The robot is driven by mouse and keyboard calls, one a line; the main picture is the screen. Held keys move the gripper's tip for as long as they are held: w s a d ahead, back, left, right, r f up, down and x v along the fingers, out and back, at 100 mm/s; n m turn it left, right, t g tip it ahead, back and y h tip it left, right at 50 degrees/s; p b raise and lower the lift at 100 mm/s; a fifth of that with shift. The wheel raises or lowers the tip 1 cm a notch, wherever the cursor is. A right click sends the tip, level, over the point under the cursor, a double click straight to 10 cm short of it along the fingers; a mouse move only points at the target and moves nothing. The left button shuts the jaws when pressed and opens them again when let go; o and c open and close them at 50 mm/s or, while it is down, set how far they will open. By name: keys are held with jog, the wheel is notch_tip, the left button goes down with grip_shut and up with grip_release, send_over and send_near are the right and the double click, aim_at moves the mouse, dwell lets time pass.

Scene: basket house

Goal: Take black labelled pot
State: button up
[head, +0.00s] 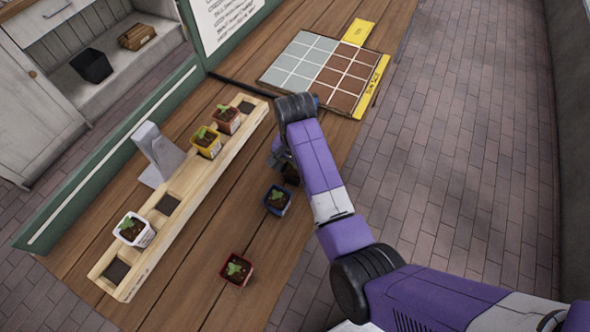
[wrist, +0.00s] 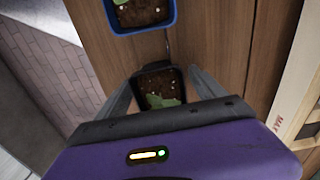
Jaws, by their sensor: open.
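The black pot (wrist: 160,82) with dark soil and a green seedling stands on the wooden table. In the head view the black pot (head: 291,176) is mostly hidden behind my arm. My gripper (wrist: 160,90) is open, with one finger on each side of the pot in the wrist view. In the head view my gripper (head: 279,160) is low over the table and partly hidden by my arm. I cannot tell whether the fingers touch the pot. No label on the pot is readable.
A blue pot (head: 277,200) stands close by; it also shows in the wrist view (wrist: 140,14). A red pot (head: 236,269) stands nearer the front. A wooden rack (head: 185,200) holds white, yellow and red pots. A gridded board (head: 320,70) lies at the back.

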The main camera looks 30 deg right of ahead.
jog(key=shift+f, duration=0.3)
jog(key=c, duration=1.5)
jog(key=shift+r, duration=0.1)
